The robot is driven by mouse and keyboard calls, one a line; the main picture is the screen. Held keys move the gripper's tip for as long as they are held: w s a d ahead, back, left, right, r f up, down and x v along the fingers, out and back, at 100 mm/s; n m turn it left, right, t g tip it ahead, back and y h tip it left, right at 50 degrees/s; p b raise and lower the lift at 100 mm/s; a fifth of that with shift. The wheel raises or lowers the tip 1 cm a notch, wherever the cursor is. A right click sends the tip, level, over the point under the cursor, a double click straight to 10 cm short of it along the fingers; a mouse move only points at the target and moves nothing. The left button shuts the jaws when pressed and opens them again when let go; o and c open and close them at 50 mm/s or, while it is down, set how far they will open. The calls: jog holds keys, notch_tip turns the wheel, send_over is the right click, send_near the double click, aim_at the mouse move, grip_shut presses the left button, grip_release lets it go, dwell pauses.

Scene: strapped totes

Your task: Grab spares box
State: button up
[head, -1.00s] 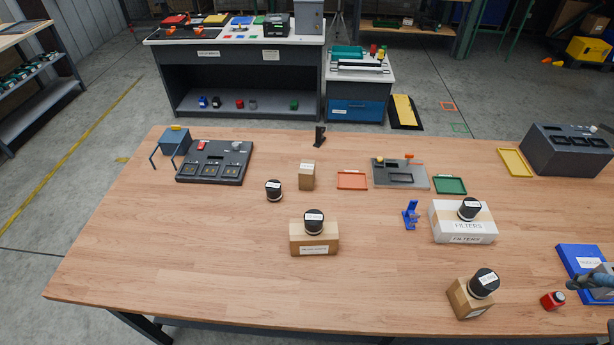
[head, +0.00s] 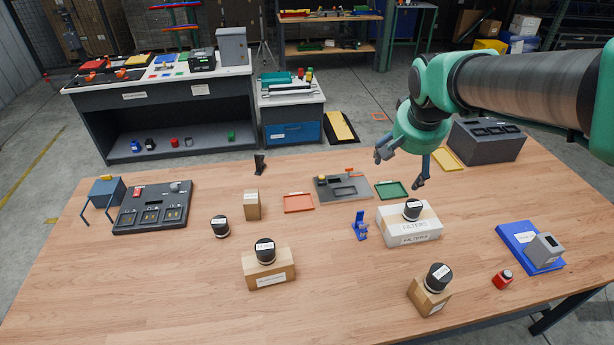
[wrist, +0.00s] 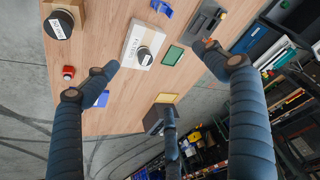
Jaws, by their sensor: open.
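Several boxes stand on the wooden table, most with a dark jar on top. A white box marked FILTERS (head: 396,228) lies right of centre with a jar on it; it also shows in the wrist view (wrist: 131,40). A brown box with a label (head: 270,273) is at front centre, another brown box (head: 428,299) at front right, and a small upright one (head: 252,206) behind. Their labels are too small to read, so I cannot tell which is the spares box. My gripper (head: 400,170) is open and empty above the table, behind the white box; its fingers spread in the wrist view (wrist: 155,60).
A blue tray with a grey box (head: 546,252) and a red jar (head: 502,279) are at the right. A blue stand (head: 360,226) is beside the white box. A grey machine (head: 487,142) stands at the back right. The front left table is clear.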

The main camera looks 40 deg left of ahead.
jog(key=a+f+n, duration=0.1)
jog(key=a+f, duration=0.2)
jog(key=a, duration=0.5)
jog(key=a+f, duration=0.3)
jog(key=a, duration=0.4)
jog(key=n+g+y, duration=0.1)
jog(key=n, duration=0.2)
send_near(253, 199)
jog(key=shift+w+a+f+b, duration=0.1)
jog(key=shift+w+b, duration=0.05)
jog(key=shift+b, duration=0.15)
jog(key=b+x, duration=0.1)
jog(key=x, duration=0.7)
jog(key=shift+f, duration=0.25)
jog(key=shift+f, duration=0.15)
